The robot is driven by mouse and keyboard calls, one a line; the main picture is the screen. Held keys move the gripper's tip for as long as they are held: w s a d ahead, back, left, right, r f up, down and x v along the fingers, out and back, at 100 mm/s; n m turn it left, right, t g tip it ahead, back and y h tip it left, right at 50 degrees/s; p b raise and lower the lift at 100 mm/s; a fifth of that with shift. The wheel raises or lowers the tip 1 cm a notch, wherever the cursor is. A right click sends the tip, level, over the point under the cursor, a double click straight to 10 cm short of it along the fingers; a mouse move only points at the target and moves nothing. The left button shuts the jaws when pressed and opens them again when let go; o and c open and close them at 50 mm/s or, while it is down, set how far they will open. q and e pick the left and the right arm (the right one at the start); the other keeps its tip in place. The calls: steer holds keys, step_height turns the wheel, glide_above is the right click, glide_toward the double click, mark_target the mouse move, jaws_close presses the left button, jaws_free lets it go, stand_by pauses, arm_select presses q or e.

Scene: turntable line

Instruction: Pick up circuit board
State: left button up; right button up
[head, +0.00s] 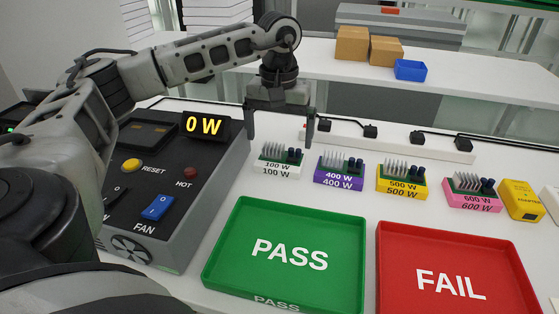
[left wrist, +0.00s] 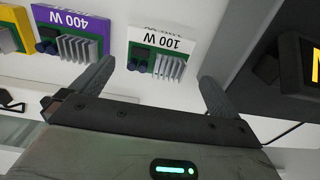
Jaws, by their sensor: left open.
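Several circuit boards stand in a row on the white table in the head view. The white 100 W board (head: 277,170) is at the left of the row, then the purple 400 W board (head: 338,181), the yellow 500 W board (head: 402,188) and the pink 600 W board (head: 474,202). My left gripper (head: 281,142) is open and empty, above and behind the 100 W board, apart from it. In the left wrist view the 100 W board (left wrist: 161,42) lies between and beyond the open fingers. The 400 W board (left wrist: 75,20) is beside it. My right gripper is not in view.
A green PASS tray (head: 345,216) and a red FAIL tray (head: 500,250) lie in front of the boards. A dark tester (head: 190,226) reading 0 W stands left. A yellow block (head: 521,202) is at right. A white power strip (head: 400,142) runs behind the boards.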

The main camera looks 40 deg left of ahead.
mark_target(281, 149)
arm_select(q)
step_height(281, 149, down, 5)
steer(key=shift+w+d, duration=0.1)
steer(key=shift+w, duration=0.05)
steer(key=c, duration=0.8)
steer(key=shift+r, duration=0.1)
steer(key=shift+c, duration=0.2)
